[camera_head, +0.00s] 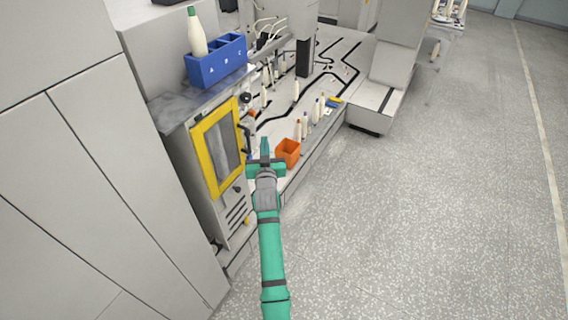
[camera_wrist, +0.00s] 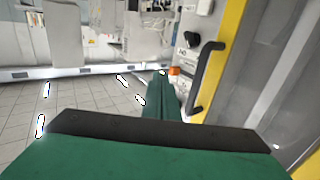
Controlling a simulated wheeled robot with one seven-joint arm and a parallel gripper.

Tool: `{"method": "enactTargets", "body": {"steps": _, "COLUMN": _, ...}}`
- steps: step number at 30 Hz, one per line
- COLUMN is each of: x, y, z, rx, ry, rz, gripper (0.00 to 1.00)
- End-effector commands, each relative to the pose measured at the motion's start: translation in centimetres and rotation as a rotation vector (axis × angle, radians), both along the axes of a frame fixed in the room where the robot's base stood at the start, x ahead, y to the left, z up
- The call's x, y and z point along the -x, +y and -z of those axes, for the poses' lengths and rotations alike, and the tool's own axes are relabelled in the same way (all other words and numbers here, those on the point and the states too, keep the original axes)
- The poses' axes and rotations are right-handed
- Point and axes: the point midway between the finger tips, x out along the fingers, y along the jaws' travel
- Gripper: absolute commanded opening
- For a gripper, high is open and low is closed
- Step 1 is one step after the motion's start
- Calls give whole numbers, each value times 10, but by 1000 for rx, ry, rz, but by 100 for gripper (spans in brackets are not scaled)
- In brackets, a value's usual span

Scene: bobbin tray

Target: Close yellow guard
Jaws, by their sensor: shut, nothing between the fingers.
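The yellow guard (camera_head: 233,110) is a yellow-framed door with a grey window, on the front of the grey cabinet at left. It looks close to the cabinet face; I cannot tell whether it is fully shut. Its black handle (camera_head: 246,138) is on the right side of the frame. In the wrist view, the guard's yellow edge (camera_wrist: 230,40) and its black handle (camera_wrist: 200,80) stand at right. My gripper (camera_head: 265,146) is shut and empty, to the right of the handle in the head view. In the wrist view my gripper (camera_wrist: 161,80) points forward, left of the handle and apart from it.
An orange bin (camera_head: 288,158) stands just right of my gripper, on the machine's ledge. A blue tray (camera_head: 218,68) marked A, B, C holds a green-capped bobbin (camera_head: 197,35) on top of the cabinet. Several bobbins stand on the table behind. The floor (camera_head: 430,190) at right is clear.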

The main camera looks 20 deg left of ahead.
Motion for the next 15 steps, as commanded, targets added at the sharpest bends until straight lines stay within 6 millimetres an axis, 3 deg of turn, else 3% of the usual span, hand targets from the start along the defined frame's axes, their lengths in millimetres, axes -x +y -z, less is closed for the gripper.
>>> {"method": "enactTargets", "body": {"steps": 15, "x": -4, "y": -72, "z": -2, "rx": -2, "ry": -1, "rz": -2, "gripper": 0}}
